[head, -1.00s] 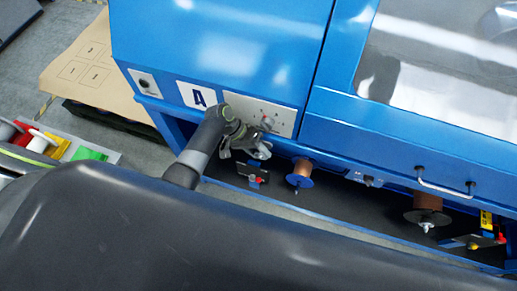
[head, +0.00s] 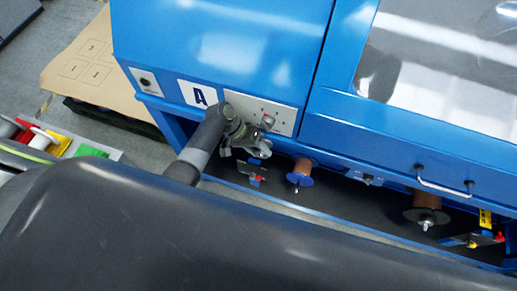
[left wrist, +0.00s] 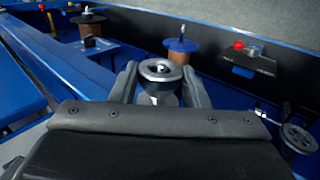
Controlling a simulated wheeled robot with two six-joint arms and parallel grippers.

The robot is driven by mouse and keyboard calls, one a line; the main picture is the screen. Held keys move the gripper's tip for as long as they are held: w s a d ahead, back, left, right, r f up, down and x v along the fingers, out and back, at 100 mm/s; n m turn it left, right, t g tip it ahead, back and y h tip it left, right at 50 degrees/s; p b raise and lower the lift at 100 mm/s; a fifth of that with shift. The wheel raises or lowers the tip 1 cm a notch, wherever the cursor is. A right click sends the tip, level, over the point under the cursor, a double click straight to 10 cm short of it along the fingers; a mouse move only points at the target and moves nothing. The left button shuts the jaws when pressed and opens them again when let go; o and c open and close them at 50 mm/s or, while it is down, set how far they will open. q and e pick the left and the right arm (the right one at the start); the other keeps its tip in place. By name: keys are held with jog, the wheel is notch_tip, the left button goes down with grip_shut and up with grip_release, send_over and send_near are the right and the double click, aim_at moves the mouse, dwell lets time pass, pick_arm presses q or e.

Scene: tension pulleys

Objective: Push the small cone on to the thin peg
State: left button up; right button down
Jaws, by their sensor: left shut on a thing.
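My left gripper (head: 262,148) is in front of the blue machine, just below the pale panel (head: 284,116). In the left wrist view the fingers of my left gripper (left wrist: 160,88) are shut on the small cone (left wrist: 161,71), a grey metal piece with a round, dished top and a bright point in its middle. In the head view the cone is too small to tell from the gripper. I cannot make out the thin peg for certain, nor whether the cone touches it. My right gripper is not in view.
A copper spool with a blue flange (head: 300,179) hangs right of the gripper, and a larger spool with a dark flange (head: 427,215) farther right. A black plate with a red knob (head: 259,178) is just below the gripper. A grey pulley (left wrist: 299,138) shows at the right in the wrist view.

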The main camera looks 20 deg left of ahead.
pick_arm(q)
jog(key=shift+w, duration=0.25)
jog(key=shift+s+a, duration=0.1)
jog(key=shift+s, duration=0.15)
dwell(0.4)
jog(key=shift+p, duration=0.4)
jog(key=shift+w, duration=0.25)
dwell(0.4)
jog(key=shift+s, duration=0.3)
dwell(0.3)
dwell(0.5)
jog(key=o, duration=1.3)
jog(key=shift+o, duration=0.2)
jog(key=shift+p, duration=0.35)
